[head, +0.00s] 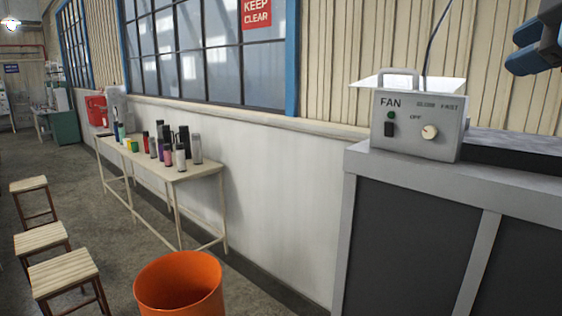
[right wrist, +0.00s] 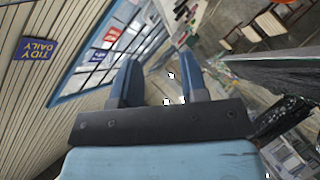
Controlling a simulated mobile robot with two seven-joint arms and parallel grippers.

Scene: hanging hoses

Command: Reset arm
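My right gripper (head: 522,60) shows at the top right edge of the head view, blue and partly cut off by the frame. It is in the air above the right side of the grey cabinet. In the right wrist view its two blue fingers (right wrist: 158,58) stand well apart with nothing between them. My left gripper is in neither view.
A fan control box (head: 415,120) stands on the grey cabinet (head: 375,168), with a thin cable (head: 436,35) rising behind it. An orange bin (head: 180,285), several stools (head: 62,270) and a bench (head: 185,171) with bottles stand left. Floor between stools and bench is open.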

